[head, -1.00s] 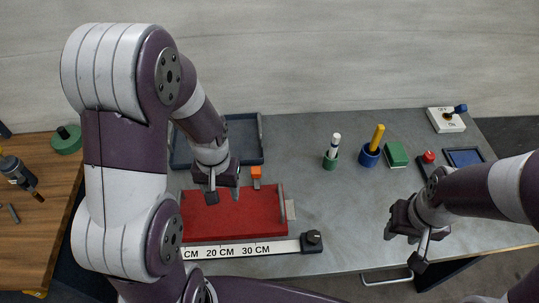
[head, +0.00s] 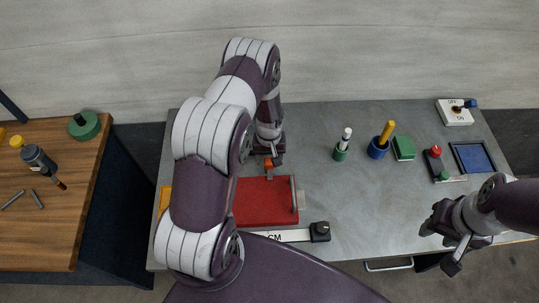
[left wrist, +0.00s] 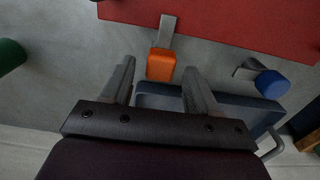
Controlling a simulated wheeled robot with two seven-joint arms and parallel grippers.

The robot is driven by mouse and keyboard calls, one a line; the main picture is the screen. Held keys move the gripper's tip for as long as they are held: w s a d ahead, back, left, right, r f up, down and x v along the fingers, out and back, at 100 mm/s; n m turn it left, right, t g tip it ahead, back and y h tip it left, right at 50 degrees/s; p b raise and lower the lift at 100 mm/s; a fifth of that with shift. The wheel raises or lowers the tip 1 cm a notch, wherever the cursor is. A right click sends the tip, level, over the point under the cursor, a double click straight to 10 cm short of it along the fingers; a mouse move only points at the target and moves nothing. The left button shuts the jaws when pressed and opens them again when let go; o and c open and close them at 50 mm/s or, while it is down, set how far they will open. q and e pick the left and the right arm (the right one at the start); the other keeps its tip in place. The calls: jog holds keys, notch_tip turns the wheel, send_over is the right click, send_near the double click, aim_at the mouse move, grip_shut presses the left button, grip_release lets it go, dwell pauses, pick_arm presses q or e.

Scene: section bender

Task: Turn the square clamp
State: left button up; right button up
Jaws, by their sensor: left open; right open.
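The square clamp has an orange square knob (left wrist: 160,66) on a flat grey bar that reaches over the edge of the red plate (left wrist: 230,22). In the head view the orange knob (head: 268,163) sits at the red plate's (head: 266,203) far edge, partly covered by my left gripper (head: 272,158). In the left wrist view my left gripper (left wrist: 158,72) is open, with the orange knob lined up between its fingertips; contact cannot be told. A round blue knob (left wrist: 272,82) on a bent grey arm is to the right. My right gripper (head: 449,240) is open and empty at the table's front right.
A blue tray (left wrist: 225,105) lies close by the orange knob in the wrist view. A ruler strip with a black knob (head: 320,231) runs along the plate's front. Green (head: 340,152) and blue (head: 377,149) holders stand to the right. The table's middle right is clear.

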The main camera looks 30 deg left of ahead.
pick_arm(q)
jog(key=shift+f, duration=0.35)
jog(key=shift+s+f, duration=0.15)
jog(key=shift+f, duration=0.05)
jog(key=shift+c, duration=0.3)
jog(key=c, duration=1)
